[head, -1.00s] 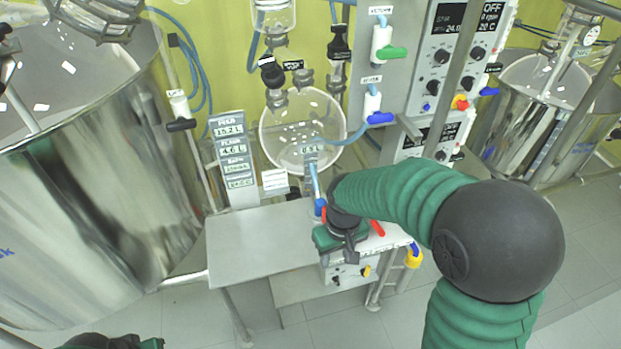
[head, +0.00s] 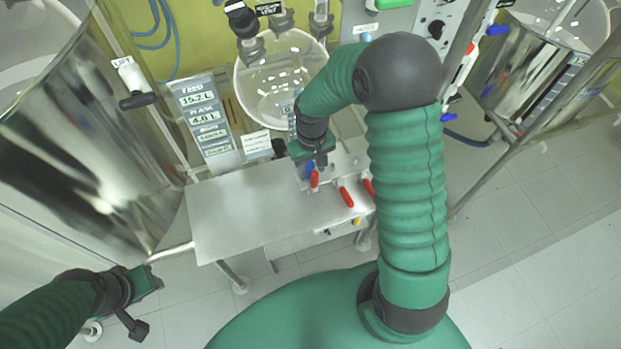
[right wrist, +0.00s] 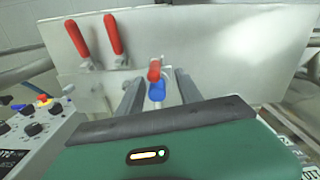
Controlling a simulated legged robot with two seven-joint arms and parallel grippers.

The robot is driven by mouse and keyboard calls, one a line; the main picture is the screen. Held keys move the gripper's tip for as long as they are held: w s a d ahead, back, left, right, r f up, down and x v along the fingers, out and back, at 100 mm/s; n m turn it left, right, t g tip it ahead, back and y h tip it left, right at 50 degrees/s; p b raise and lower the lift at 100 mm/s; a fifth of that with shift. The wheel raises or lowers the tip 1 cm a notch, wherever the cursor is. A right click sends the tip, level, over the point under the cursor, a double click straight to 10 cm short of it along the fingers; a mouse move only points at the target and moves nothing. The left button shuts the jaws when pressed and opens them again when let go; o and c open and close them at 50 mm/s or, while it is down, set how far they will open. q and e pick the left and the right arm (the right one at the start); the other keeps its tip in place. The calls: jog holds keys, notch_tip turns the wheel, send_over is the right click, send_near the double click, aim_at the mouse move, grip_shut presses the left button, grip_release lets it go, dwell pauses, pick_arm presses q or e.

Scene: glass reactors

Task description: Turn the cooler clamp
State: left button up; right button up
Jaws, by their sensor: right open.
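Red-handled clamps stand at the right end of the metal bench; which one is the cooler clamp I cannot tell. Two red handles, a nearer one (head: 346,196) and one beside it (head: 369,187), also show upper left in the right wrist view (right wrist: 112,33). A red and blue handle (right wrist: 155,80) stands between the fingers of my right gripper (right wrist: 158,92), which is open. In the head view this gripper (head: 318,163) is over the handle (head: 315,180), partly hiding it; contact is unclear. My left gripper (head: 152,281) is at lower left, away from the bench, its jaws unclear.
The bench top (head: 235,210) is bare on its left. A glass vessel (head: 275,85) and a label panel (head: 205,115) stand behind it. A large steel tank (head: 120,150) is at left, another vessel (head: 515,70) at far right. Floor is open at right.

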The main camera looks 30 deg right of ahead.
aim_at(315, 180)
jog(key=f, duration=0.2)
jog(key=d+f, duration=0.1)
jog(key=f, duration=0.1)
jog(key=d+f, duration=0.1)
jog(key=f, duration=0.1)
jog(key=shift+f, duration=0.2)
jog(key=shift+d+f, duration=0.15)
jog(key=shift+f, duration=0.2)
jog(key=shift+s+a+f, duration=0.1)
jog(key=shift+a, duration=0.9)
jog(key=shift+c, duration=1.5)
jog(key=shift+d, duration=0.15)
jog(key=shift+c, duration=1.1)
jog(key=shift+d, duration=0.45)
grip_shut()
jog(key=shift+a, duration=0.3)
pick_arm(q)
jog(key=shift+d+r, duration=0.15)
jog(key=shift+d, duration=0.5)
pick_arm(e)
jog(key=shift+d, duration=0.1)
